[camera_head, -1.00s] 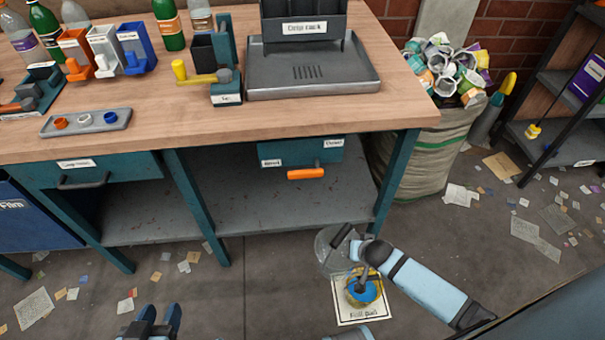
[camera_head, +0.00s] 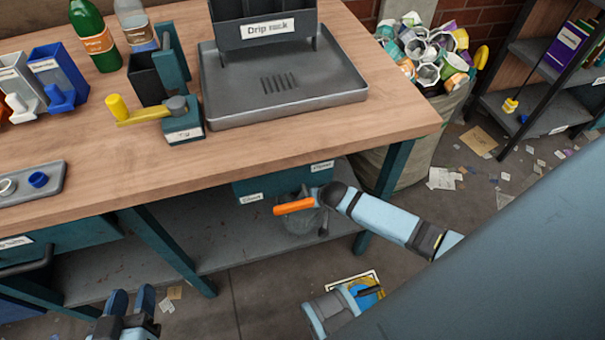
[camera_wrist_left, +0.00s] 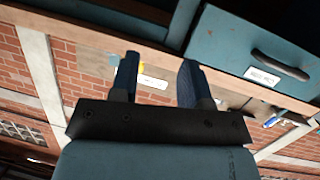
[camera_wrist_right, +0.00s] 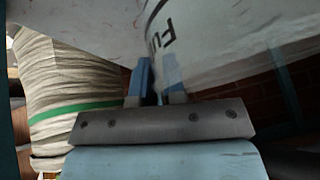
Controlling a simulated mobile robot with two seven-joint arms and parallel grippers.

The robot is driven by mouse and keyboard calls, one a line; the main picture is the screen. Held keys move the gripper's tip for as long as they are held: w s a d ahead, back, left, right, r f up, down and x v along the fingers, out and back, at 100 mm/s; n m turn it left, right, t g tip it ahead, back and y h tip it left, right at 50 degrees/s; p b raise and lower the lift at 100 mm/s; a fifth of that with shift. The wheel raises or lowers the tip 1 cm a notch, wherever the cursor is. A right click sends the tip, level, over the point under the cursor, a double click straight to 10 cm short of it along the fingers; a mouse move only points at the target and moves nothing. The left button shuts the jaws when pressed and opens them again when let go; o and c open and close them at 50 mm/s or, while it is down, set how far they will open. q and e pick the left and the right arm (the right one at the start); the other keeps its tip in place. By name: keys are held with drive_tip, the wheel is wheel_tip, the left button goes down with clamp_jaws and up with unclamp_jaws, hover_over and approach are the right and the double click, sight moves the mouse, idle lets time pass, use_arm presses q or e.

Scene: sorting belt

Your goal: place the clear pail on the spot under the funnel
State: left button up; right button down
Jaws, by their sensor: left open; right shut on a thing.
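The clear pail (camera_head: 300,222) is see-through and partly hidden behind my right arm in the head view, in front of the lower shelf and below the orange lever. Its printed wall fills the top of the right wrist view (camera_wrist_right: 225,50). My right gripper (camera_wrist_right: 157,85) is shut on the pail's edge. My left gripper (camera_head: 130,303) is open and empty, low in front of the bench; its spread fingers show in the left wrist view (camera_wrist_left: 158,78). A teal box (camera_head: 285,180) with an orange lever (camera_head: 294,206) hangs under the bench. The funnel's mouth and the spot under it cannot be made out.
A lower shelf (camera_head: 225,245) runs under the bench between teal legs (camera_head: 165,245). A sack of cans (camera_head: 425,130) stands right of the bench.

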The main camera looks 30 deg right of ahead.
use_arm(q)
drive_tip(key=d+r+t+h+b, duration=0.3)
drive_tip(key=r+b, duration=0.1)
drive_tip(key=r, duration=0.3)
drive_tip(key=shift+w+d+r+t+h+b, duration=0.15)
drive_tip(key=shift+w+r+t+h+b, duration=0.1)
drive_tip(key=shift+r+t+h+b, duration=0.15)
use_arm(e)
drive_tip(key=w+d+f, duration=0.1)
drive_tip(key=w+f, duration=0.2)
drive_tip(key=w, duration=0.7)
drive_tip(key=shift+f, duration=0.25)
drive_tip(key=shift+d+f, duration=0.1)
drive_tip(key=c, duration=1.2)
unclamp_jaws()
